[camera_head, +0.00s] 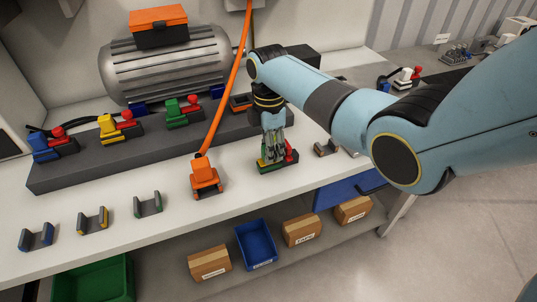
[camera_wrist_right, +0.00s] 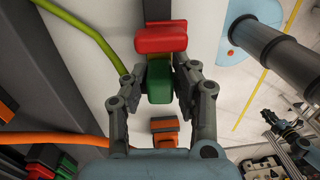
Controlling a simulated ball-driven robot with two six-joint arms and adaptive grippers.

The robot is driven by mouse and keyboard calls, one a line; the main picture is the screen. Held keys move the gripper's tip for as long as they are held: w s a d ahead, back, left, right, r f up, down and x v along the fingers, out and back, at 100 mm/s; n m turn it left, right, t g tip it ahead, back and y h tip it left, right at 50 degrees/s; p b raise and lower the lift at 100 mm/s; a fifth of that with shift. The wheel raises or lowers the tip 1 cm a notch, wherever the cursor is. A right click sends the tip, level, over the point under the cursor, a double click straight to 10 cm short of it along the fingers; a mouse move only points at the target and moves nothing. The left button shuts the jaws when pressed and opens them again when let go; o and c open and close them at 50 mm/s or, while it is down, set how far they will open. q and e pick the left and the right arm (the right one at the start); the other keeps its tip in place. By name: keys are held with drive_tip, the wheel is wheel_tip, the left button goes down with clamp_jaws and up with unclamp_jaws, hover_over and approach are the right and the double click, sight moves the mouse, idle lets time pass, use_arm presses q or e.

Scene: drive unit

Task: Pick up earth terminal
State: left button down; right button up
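The earth terminal, a green block with a red part, is under my right gripper (camera_head: 272,155) on the white table in the head view. In the right wrist view its green block (camera_wrist_right: 159,85) lies between the fingertips of my right gripper (camera_wrist_right: 159,75), with the red part (camera_wrist_right: 160,38) just beyond. The fingers are closed in on both sides of the green block and appear to touch it. In the head view the fingers cover much of the terminal. It looks still down at the tabletop. My left gripper is not in view.
An orange clamp (camera_head: 206,180) on an orange cable stands left of the gripper. Behind it, a dark base (camera_head: 75,172) carries blue, yellow and green terminals beside a grey motor (camera_head: 170,70). Several small brackets (camera_head: 147,204) lie at the table front. Boxes (camera_head: 209,262) stand on a lower shelf.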

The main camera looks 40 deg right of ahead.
clamp_jaws()
drive_tip(key=shift+r, duration=0.65)
wheel_tip(320, 180, up, 2)
drive_tip(key=shift+r, duration=0.25)
drive_tip(key=s+r, duration=0.7)
drive_tip(key=s, duration=0.4)
drive_tip(key=shift+s, duration=0.35)
